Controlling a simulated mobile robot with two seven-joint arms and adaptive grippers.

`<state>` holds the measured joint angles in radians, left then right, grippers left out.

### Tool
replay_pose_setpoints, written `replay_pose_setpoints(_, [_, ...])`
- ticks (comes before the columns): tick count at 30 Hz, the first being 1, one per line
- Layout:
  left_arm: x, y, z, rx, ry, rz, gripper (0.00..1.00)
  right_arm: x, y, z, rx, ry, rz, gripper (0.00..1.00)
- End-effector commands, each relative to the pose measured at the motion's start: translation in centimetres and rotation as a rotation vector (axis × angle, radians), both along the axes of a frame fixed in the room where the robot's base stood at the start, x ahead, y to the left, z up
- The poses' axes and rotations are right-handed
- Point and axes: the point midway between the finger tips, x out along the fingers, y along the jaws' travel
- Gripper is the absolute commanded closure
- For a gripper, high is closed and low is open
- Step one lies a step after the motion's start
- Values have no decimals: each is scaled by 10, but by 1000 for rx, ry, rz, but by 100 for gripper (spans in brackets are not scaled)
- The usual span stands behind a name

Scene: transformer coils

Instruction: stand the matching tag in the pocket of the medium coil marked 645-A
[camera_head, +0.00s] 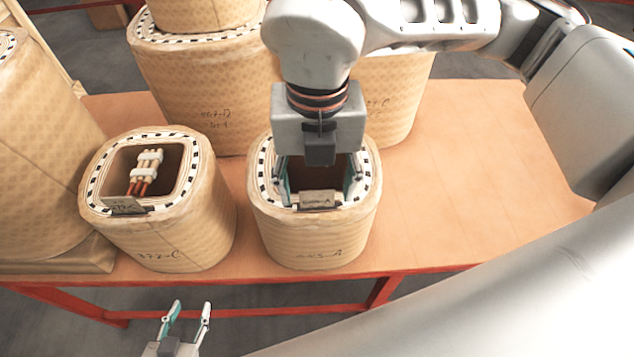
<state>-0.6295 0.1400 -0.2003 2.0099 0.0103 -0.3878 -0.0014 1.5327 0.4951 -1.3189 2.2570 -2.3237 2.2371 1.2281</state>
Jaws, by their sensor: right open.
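The medium coil marked 645-A (312,240) stands upright on the table, wrapped in tan paper, its handwritten mark on the front. A small grey-beige tag (319,198) stands at the front inner edge of its top opening; its lettering is small and seems to end in -A. I cannot tell how deep it sits in the pocket. My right gripper (319,188) points down over this coil, its fingers apart on either side of the tag, seemingly clear of it. My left gripper (190,307) is open and empty, low in front of the table.
A coil marked 372-C (180,240) stands to the left, with a tag (124,205) at its front edge and pale connectors with copper ends (147,168) in its opening. Larger coils (205,85) stand behind. The table's right side (480,190) is clear.

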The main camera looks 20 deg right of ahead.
Motion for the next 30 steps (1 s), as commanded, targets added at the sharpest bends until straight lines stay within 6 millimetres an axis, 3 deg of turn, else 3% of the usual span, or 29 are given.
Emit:
replay_pose_setpoints(7, [-3, 0, -2, 1, 5, -2, 60, 1, 0, 12, 0, -2, 0, 43])
replay_pose_setpoints(21, [-2, 0, -1, 0, 4, -1, 60, 1, 0, 99, 1, -3, -1, 43])
replay_pose_setpoints(30, [-2, -1, -1, 0, 4, -1, 60, 0, 0, 120, 0, 1, 0, 43])
